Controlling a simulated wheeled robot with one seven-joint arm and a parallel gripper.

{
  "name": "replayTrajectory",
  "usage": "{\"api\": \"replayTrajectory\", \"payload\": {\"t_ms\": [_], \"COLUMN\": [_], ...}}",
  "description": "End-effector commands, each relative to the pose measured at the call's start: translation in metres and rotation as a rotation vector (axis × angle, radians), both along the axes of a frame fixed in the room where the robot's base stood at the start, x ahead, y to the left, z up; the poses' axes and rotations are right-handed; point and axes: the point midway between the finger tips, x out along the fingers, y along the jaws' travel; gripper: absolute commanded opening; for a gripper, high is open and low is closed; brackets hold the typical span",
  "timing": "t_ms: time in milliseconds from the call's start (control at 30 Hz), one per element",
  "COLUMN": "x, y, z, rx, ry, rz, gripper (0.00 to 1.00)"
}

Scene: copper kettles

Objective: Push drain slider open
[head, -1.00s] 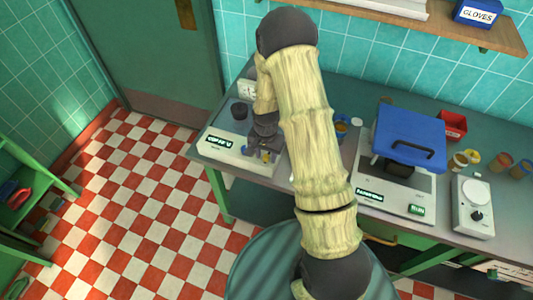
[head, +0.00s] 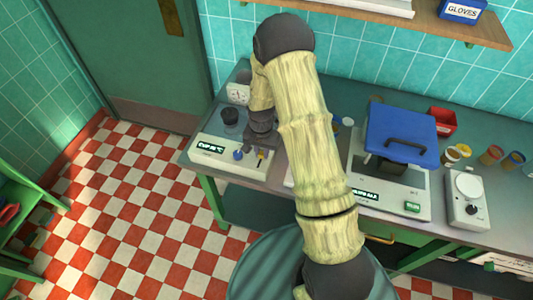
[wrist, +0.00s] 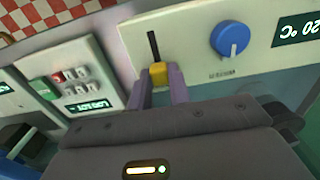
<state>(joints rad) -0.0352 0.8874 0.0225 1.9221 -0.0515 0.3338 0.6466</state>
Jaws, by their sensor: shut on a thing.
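The drain slider is a yellow knob (wrist: 158,70) below a dark vertical slot on the front of a white unit (wrist: 195,30). It also shows in the head view as a small yellow spot (head: 261,159) under my gripper. My gripper (wrist: 161,76) is shut on the yellow knob, one purple-grey finger on each side. In the head view my gripper (head: 261,146) points down at the unit's front panel. A blue dial (wrist: 231,39) and a temperature display (wrist: 297,29) share this panel. The knob's far side is hidden.
A dark round cup part (head: 230,117) and a small clock (head: 237,93) stand at the bench's left end. A blue-lidded machine (head: 402,130) and a white scale (head: 467,198) stand right. Another panel with buttons (wrist: 70,85) is close to my gripper.

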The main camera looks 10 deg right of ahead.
Motion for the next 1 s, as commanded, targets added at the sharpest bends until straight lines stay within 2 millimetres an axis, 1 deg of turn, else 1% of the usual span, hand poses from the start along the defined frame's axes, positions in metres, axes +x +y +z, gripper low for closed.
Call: {"api": "replayTrajectory", "payload": {"t_ms": [267,300,367,400,433,767,867,1000], "x": [0.002,0.003,0.002,0.002,0.002,0.002,0.002,0.002], "y": [-0.001,-0.001,-0.001,-0.001,-0.001,-0.002,-0.002,-0.002], "z": [0.001,0.001,0.001,0.001,0.001,0.002,0.008,0.024], "rx": [0.0,-0.001,0.0,0.0,-0.001,-0.001,0.0,-0.001], "ry": [-0.004,-0.005,-0.004,-0.004,-0.004,-0.003,-0.004,-0.005], "rz": [0.001,0.001,0.0,0.0,0.0,-0.001,-0.002,-0.002], "gripper": [0.0,0.21,0.33,0.41,0.42,0.42,0.42,0.42]}}
